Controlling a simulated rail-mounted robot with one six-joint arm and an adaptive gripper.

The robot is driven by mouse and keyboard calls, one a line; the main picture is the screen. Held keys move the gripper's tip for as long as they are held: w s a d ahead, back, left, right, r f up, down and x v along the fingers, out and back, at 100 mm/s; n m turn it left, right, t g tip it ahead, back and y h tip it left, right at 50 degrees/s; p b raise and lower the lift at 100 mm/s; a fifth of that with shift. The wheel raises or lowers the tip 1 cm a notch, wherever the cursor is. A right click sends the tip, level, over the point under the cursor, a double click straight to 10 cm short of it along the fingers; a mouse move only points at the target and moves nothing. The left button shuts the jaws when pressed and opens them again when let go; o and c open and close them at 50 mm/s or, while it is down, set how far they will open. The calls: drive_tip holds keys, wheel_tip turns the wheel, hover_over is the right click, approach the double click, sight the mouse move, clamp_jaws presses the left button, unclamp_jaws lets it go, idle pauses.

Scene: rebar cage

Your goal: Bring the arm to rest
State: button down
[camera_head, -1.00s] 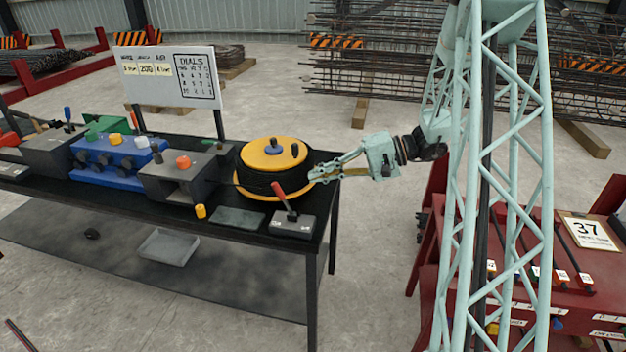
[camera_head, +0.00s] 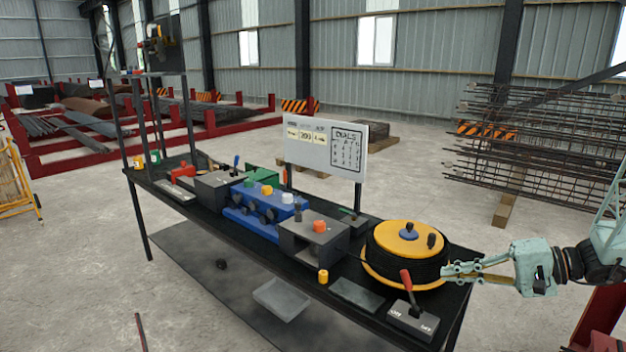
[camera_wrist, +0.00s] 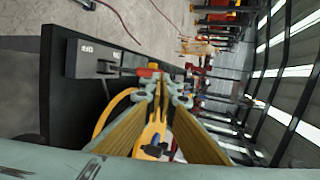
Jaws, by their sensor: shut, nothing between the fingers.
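My gripper (camera_head: 462,271) is at the right in the head view, stretched level toward the left. Its fingers are together with nothing between them. The fingertips appear beside the yellow-topped black reel (camera_head: 408,250) and above the right end of the black bench (camera_head: 184,212); whether they touch the reel I cannot tell. In the wrist view the shut fingers (camera_wrist: 162,88) point away, with the grey lever box (camera_wrist: 88,58) and its red handle to the left of the tips.
The lever box (camera_head: 413,318) stands at the bench's near right corner. A grey box with an orange knob (camera_head: 314,235), a blue valve block (camera_head: 262,212) and a white dials board (camera_head: 325,148) are further left. Rebar mesh (camera_head: 540,135) stands behind.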

drive_tip(key=s+a+r+n+g+h, duration=0.3)
drive_tip(key=s+a+r+g, duration=0.2)
drive_tip(key=s+a+r, duration=0.85)
drive_tip(key=s+a+r+n+t+h, duration=0.1)
drive_tip(key=s+r+h, duration=0.1)
drive_tip(key=s, duration=0.7)
drive_tip(key=s+a+r+n+h, duration=0.1)
drive_tip(key=s+a+r+h, duration=0.1)
drive_tip(key=s, duration=0.7)
drive_tip(key=s+a+r+n+t+h, duration=0.1)
drive_tip(key=s+r+h, duration=0.3)
drive_tip(key=s, duration=0.6)
drive_tip(key=shift+a+n+t+h, duration=0.3)
drive_tip(key=shift+a+h, duration=0.05)
drive_tip(key=shift+h, duration=0.15)
idle(0.9)
